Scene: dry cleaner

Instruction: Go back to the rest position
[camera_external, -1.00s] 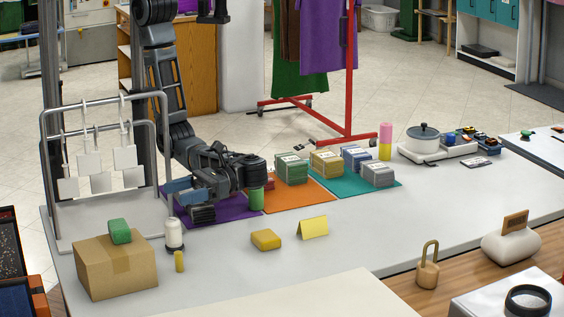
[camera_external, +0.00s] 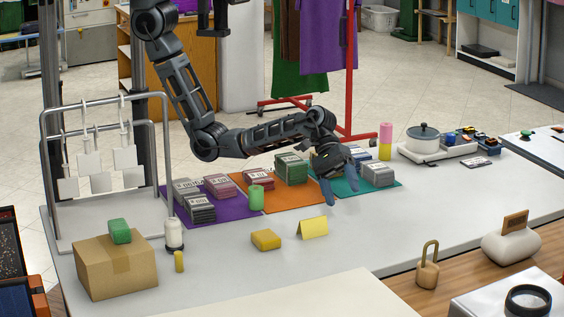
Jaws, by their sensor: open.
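My gripper (camera_external: 341,190) is open and empty, its two blue-grey fingers pointing down above the counter at the front edge of the teal mat (camera_external: 340,191). My arm stretches over the mats from the left. It hides parts of the stacks on the teal mat. On the purple mat (camera_external: 238,215) lie grey stacks (camera_external: 201,209) and a maroon stack (camera_external: 219,186). On the orange mat (camera_external: 283,201) lie a dark red stack (camera_external: 257,179) and a green stack (camera_external: 291,169). A grey stack (camera_external: 378,174) lies on the teal mat.
A green cylinder (camera_external: 257,198) stands near the purple mat's right edge. A yellow block (camera_external: 265,240) and a folded yellow card (camera_external: 312,228) are on the counter in front. A wire rack (camera_external: 165,150) stands left.

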